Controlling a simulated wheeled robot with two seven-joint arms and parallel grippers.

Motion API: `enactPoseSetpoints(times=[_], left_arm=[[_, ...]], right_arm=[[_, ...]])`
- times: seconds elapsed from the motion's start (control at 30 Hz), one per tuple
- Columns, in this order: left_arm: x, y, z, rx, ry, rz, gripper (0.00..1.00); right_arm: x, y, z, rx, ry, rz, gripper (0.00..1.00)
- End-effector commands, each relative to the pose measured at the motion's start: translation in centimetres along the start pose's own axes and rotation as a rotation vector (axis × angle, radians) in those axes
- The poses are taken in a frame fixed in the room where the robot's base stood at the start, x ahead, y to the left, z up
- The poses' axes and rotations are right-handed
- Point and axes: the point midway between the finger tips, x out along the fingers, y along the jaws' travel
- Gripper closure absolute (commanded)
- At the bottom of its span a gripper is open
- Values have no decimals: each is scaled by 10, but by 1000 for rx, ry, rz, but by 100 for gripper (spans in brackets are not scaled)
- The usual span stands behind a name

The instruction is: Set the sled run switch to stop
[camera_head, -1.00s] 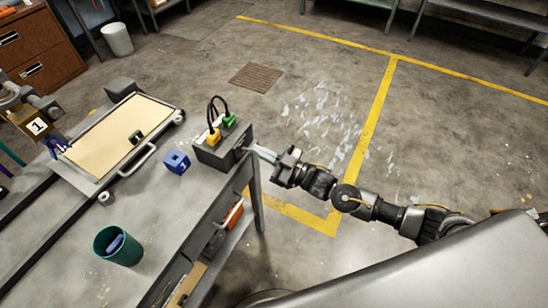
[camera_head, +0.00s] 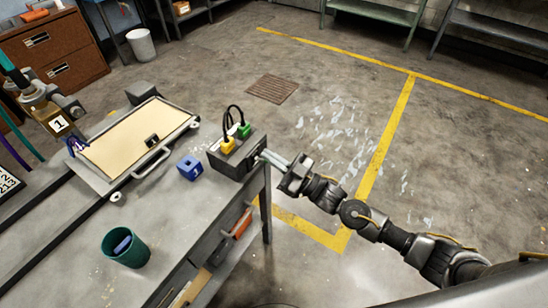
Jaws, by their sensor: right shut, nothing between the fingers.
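A dark grey control box (camera_head: 238,155) stands at the right end of the workbench, with a yellow plug (camera_head: 227,145) and a green plug (camera_head: 243,131) joined by black cables on top. No run switch can be made out; the box's right side is partly behind my fingers. My right gripper (camera_head: 271,160) comes from the right, shut and empty, with its fingertips at the right side of the box. I cannot tell whether they touch it. The sled (camera_head: 165,116), with a tan board and a handle, sits on rails at the left. My left gripper is not in view.
A blue block (camera_head: 190,168) lies left of the box, and a green cup (camera_head: 125,247) stands nearer on the bench (camera_head: 180,225). A unit marked 1 (camera_head: 58,124) stands at the far left. An open shelf with items is under the bench edge.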

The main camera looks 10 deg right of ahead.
Motion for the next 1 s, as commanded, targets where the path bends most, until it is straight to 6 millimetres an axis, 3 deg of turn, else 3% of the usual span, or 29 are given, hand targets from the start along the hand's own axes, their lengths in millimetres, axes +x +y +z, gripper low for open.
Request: enactPoseSetpoints(times=[0.03,0.07,0.2,0.5,0.77,1.0], left_arm=[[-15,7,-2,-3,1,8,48],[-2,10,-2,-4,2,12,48],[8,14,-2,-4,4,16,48],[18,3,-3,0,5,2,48],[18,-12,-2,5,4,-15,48],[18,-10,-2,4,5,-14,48]], right_arm=[[5,1,-15,2,0,0,100],[-10,-1,-4,2,-5,0,100],[-43,0,-7,1,-4,-1,100],[-88,1,-15,2,-2,0,100],[-96,2,-19,1,1,0,100],[-96,2,-18,1,-1,1,100]])
